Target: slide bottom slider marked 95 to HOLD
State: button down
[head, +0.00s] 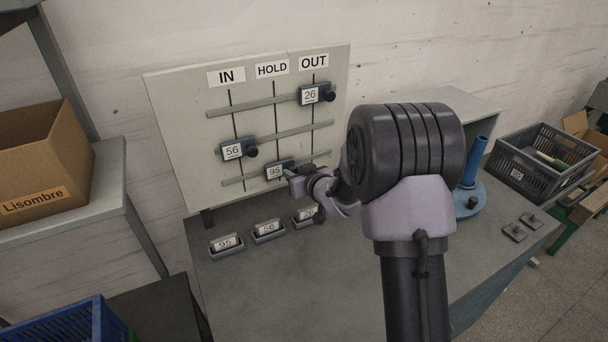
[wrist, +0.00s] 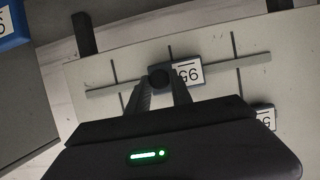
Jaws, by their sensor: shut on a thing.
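The bottom slider marked 95 (head: 275,171) is on the lowest rail of the upright board (head: 185,130). It sits at the middle line, under the HOLD label (head: 272,69). In the wrist view the slider (wrist: 187,73) also lies across the middle mark, with its dark round knob (wrist: 158,77) between my fingers. My gripper (head: 303,183) is shut on this knob; it also shows in the wrist view (wrist: 160,86). The gripper hides the knob in the head view.
Slider 56 (head: 233,151) is at the IN line on the middle rail. Slider 26 (head: 311,96) is at OUT on the top rail. Small holders with number tags (head: 226,245) stand on the bench below. A blue stand (head: 472,180) is right of my arm.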

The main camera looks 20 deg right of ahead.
jog(key=c, duration=1.1)
grip_release()
jog(key=shift+c, duration=0.2)
jog(key=p+v, duration=0.3)
jog(key=v, duration=1.4)
jog(key=shift+r, duration=0.2)
jog(key=shift+s+d, duration=0.1)
jog(key=shift+s, duration=0.05)
